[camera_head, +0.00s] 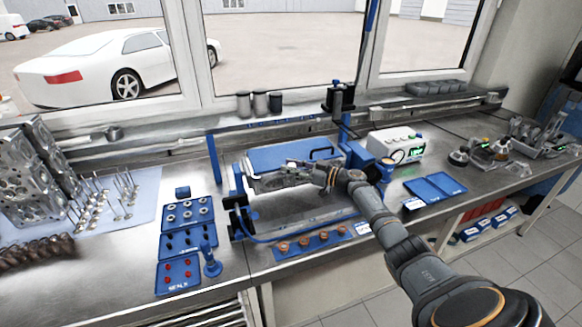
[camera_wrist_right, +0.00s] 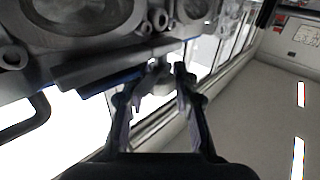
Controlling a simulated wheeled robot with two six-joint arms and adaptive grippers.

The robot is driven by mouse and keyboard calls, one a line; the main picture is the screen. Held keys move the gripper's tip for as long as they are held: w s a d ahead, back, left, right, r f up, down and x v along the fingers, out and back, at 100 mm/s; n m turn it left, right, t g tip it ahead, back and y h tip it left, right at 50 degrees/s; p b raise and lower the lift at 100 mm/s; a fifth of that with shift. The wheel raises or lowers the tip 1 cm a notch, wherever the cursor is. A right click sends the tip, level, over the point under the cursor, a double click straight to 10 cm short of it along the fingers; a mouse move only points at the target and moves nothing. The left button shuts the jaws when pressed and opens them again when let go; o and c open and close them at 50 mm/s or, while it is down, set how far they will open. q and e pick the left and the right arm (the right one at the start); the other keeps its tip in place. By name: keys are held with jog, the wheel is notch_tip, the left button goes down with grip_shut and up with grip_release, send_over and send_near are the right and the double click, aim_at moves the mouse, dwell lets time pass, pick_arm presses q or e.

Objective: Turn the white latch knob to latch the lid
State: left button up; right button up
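My right gripper (camera_head: 284,179) is over the blue fixture in the middle of the bench, at the end of the arm from the lower right. In the right wrist view its two dark fingers (camera_wrist_right: 156,85) stand apart. A small pale grey piece (camera_wrist_right: 154,80) shows between and just beyond the fingertips; I cannot tell whether it is the white latch knob, or whether they touch it. A grey metal engine part (camera_wrist_right: 85,25) is close by at the upper left. A blue panel (camera_head: 290,154) with a black handle (camera_head: 323,153) lies behind the gripper. My left gripper is not in view.
Blue parts trays (camera_head: 178,274) and a blue upright tool (camera_head: 211,262) stand left of the fixture. A blue strip with copper-coloured parts (camera_head: 320,239) lies in front. A white instrument box (camera_head: 396,143) and blue trays (camera_head: 436,187) are to the right.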

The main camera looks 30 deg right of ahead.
jog(key=o, duration=0.3)
jog(key=shift+o, duration=0.2)
jog(key=v, duration=1.2)
jog(key=shift+f, duration=0.1)
